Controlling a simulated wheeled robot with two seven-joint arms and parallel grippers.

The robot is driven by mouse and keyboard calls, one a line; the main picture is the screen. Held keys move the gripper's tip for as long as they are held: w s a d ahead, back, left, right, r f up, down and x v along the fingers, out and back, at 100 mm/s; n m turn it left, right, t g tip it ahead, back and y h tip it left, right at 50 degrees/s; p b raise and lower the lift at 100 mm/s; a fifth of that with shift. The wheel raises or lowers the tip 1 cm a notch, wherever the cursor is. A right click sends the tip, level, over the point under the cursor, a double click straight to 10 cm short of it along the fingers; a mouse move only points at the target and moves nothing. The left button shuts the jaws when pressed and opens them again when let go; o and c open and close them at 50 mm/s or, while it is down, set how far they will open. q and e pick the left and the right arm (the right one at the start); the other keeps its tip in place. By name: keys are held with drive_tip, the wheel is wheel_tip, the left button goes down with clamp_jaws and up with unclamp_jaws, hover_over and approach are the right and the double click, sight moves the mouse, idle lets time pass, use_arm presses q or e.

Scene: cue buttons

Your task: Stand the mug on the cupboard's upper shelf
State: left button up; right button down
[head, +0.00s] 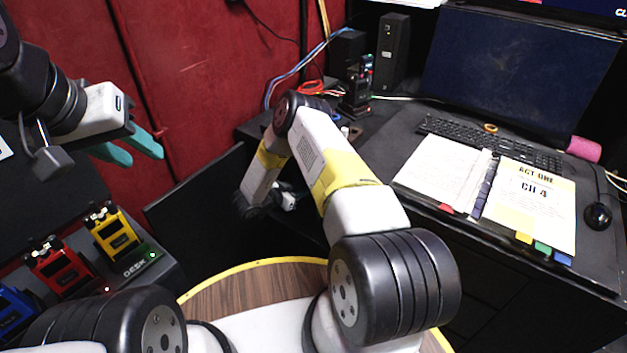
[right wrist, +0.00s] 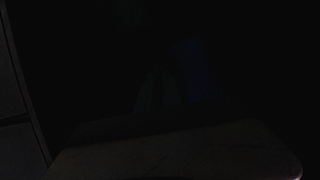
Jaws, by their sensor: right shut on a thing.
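My left gripper (head: 130,148) is at the upper left of the head view, with its two teal fingers apart and nothing between them. My right arm reaches forward and down into the dark space beside the desk. The white body of my right gripper (head: 289,200) shows low there, and its fingertips are hidden in the head view. In the right wrist view it is nearly black. A faint greenish finger (right wrist: 157,92) and a dim bluish thing (right wrist: 195,68) show there. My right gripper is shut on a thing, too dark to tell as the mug. I cannot make out any shelf.
A desk (head: 400,205) at the right bears an open binder (head: 530,200), a keyboard (head: 490,143), a monitor and a mouse (head: 597,215). Yellow (head: 115,235), red (head: 60,265) and blue devices stand at the lower left. A dark panel (head: 200,190) stands left of my right arm.

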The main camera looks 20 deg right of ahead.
wheel_tip(320, 180, down, 15)
drive_tip(key=shift+f, duration=0.2)
idle(0.6)
drive_tip(key=shift+f, duration=0.15)
drive_tip(key=c, duration=1.5)
unclamp_jaws()
drive_tip(key=v, duration=1.2)
drive_tip(key=shift+s, duration=0.1)
